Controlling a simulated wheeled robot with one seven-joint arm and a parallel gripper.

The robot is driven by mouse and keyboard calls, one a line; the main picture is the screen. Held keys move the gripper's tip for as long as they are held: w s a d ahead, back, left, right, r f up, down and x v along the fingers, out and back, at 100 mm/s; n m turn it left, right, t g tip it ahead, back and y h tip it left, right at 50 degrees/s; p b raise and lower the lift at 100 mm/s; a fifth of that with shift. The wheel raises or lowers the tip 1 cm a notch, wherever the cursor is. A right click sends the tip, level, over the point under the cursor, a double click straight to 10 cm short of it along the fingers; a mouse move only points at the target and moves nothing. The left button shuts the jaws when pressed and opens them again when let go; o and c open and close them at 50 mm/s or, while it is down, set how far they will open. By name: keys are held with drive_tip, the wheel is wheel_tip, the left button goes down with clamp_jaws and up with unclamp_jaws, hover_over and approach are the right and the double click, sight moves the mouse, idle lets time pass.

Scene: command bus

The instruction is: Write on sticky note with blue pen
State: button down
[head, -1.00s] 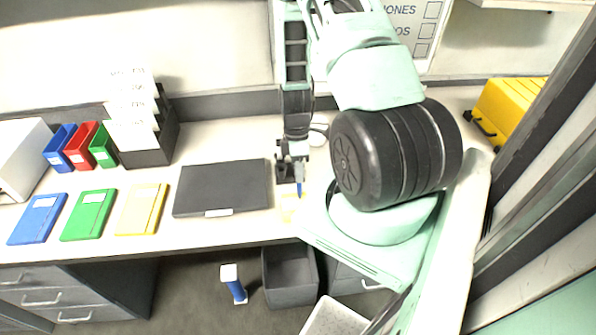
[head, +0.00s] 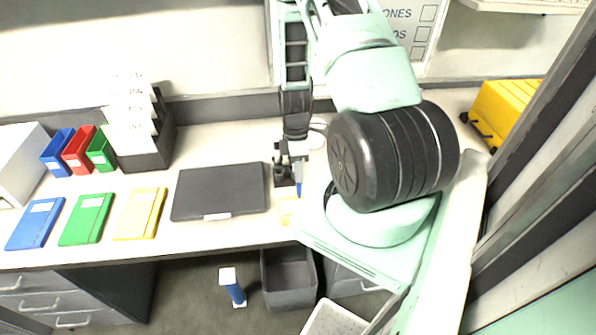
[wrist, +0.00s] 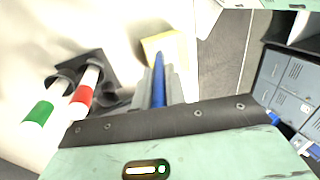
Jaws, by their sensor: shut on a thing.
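My gripper (head: 298,168) points down over the desk and is shut on the blue pen (head: 299,188), which hangs tip down. In the wrist view the pen (wrist: 158,82) runs between the fingers. The yellow sticky note (head: 288,211) lies on the desk near the front edge, just below the pen in the head view and partly hidden by my arm. In the wrist view the note (wrist: 163,43) lies just beyond the pen tip. I cannot tell whether the tip touches it.
A dark pen holder (wrist: 88,68) with a green-ended and a red-ended pen stands beside my gripper. A closed black laptop (head: 219,190) lies left of it. Blue, green and yellow folders lie further left. A grey bin (head: 289,277) stands on the floor below the desk.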

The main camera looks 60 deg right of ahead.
drive_tip(key=shift+r+p, duration=2.05)
drive_tip(key=shift+r, duration=0.95)
drive_tip(key=shift+w, duration=0.1)
